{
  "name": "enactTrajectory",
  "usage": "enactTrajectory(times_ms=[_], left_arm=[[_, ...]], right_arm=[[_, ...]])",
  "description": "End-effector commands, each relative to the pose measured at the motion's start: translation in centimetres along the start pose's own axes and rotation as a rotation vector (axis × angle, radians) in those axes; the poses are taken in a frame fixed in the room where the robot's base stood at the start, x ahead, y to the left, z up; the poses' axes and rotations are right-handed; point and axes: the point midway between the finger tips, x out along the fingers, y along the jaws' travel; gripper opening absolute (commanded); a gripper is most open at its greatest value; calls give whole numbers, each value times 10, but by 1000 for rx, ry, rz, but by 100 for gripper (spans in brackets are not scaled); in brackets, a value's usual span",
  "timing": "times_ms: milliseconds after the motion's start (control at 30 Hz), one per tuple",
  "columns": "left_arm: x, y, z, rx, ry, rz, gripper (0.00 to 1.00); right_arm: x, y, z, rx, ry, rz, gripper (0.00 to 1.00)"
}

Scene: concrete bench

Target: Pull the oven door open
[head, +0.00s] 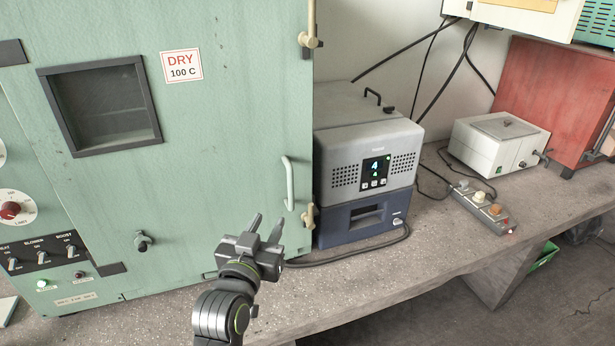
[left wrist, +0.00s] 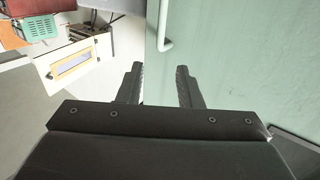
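The pale green oven door (head: 230,120) is shut in the head view, with a dark window (head: 103,103) and a "DRY 100 C" label. Its light green bar handle (head: 289,184) stands upright near the door's right edge. My left gripper (head: 267,222) is open and empty, below and a little left of the handle, its fingers pointing up toward it. In the left wrist view the handle (left wrist: 165,32) shows beyond the two spread fingers (left wrist: 160,84), apart from them. My right gripper is not in view.
A grey and blue instrument (head: 368,165) stands close to the right of the oven. A black cable (head: 350,252) lies on the concrete bench (head: 440,238) in front of it. A white box (head: 497,145) and a power strip (head: 483,208) are farther right.

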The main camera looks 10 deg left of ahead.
Motion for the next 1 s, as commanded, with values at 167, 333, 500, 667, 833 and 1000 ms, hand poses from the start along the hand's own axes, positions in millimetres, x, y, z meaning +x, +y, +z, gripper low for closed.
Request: enactTrajectory(times_ms=[167,333,500,667,833,1000], left_arm=[[18,0,-2,3,0,2,32],[46,0,-3,4,0,2,32],[74,0,-2,3,-1,1,32],[100,0,-2,3,-1,1,32],[126,0,-2,2,0,1,32],[149,0,-1,2,-2,1,32]], right_arm=[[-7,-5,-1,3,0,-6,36],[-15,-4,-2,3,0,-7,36],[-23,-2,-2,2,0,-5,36],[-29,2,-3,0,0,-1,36],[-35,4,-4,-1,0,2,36],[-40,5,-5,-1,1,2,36]])
